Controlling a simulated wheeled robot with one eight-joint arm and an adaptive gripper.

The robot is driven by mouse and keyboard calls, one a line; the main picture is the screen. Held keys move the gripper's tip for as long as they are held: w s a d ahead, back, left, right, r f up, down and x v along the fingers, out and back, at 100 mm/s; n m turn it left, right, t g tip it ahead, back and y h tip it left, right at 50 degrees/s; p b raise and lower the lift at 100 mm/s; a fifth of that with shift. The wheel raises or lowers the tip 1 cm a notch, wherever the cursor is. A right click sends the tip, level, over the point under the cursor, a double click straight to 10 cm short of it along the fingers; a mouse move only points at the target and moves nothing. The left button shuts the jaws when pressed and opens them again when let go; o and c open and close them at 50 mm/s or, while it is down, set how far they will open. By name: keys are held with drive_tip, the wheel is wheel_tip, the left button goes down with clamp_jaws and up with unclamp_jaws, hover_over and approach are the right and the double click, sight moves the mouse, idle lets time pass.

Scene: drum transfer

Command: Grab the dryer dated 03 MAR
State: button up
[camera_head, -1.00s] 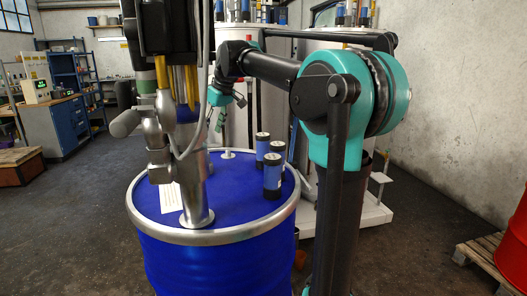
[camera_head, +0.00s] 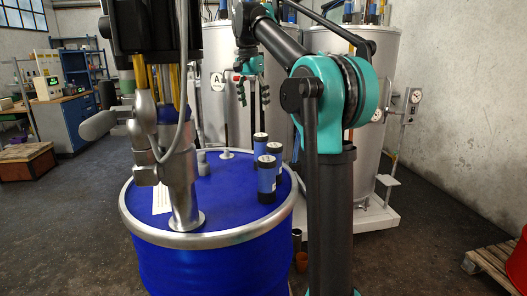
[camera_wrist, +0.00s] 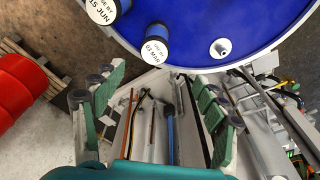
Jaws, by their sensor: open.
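The dryer marked 03 MAR (camera_wrist: 154,50) is a blue cylinder with a white labelled end, standing on the blue drum (camera_wrist: 190,20) near its rim in the wrist view. A second dryer, marked 15 JUN (camera_wrist: 103,10), is beside it at the top edge, partly cut off. In the head view three dryers stand on the drum; the dates cannot be read there, but the rearmost one (camera_head: 260,146) seems to be 03 MAR. My gripper (camera_wrist: 157,88) is open and empty, with the 03 MAR dryer just beyond its fingertips. In the head view my gripper (camera_head: 252,92) hangs above and behind the dryers.
A steel pump fitting (camera_head: 183,190) stands on the drum's left side. A small grey bung (camera_wrist: 221,47) is right of the dryer in the wrist view. Tall metal tanks (camera_head: 217,80) stand behind the drum. A wooden pallet (camera_head: 495,265) lies at the right.

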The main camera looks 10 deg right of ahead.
sight(258, 135)
drive_tip(key=f, duration=0.4)
drive_tip(key=d+f, duration=0.1)
drive_tip(key=f, duration=0.2)
drive_tip(key=w+f, duration=0.1)
drive_tip(key=f, duration=0.3)
drive_tip(key=shift+w+d+f, duration=0.1)
drive_tip(key=shift+d+f, duration=0.15)
drive_tip(key=shift+f, duration=0.05)
drive_tip(key=f, duration=0.2)
drive_tip(key=d+f, duration=0.1)
drive_tip(key=f, duration=0.1)
drive_tip(key=shift+w+d+f, duration=0.1)
drive_tip(key=shift+w+d, duration=0.05)
drive_tip(key=shift+d, duration=0.05)
drive_tip(key=shift+f, duration=0.6)
drive_tip(key=shift+c, duration=0.6)
drive_tip(key=c, duration=1.3)
drive_tip(key=shift+r, duration=0.15)
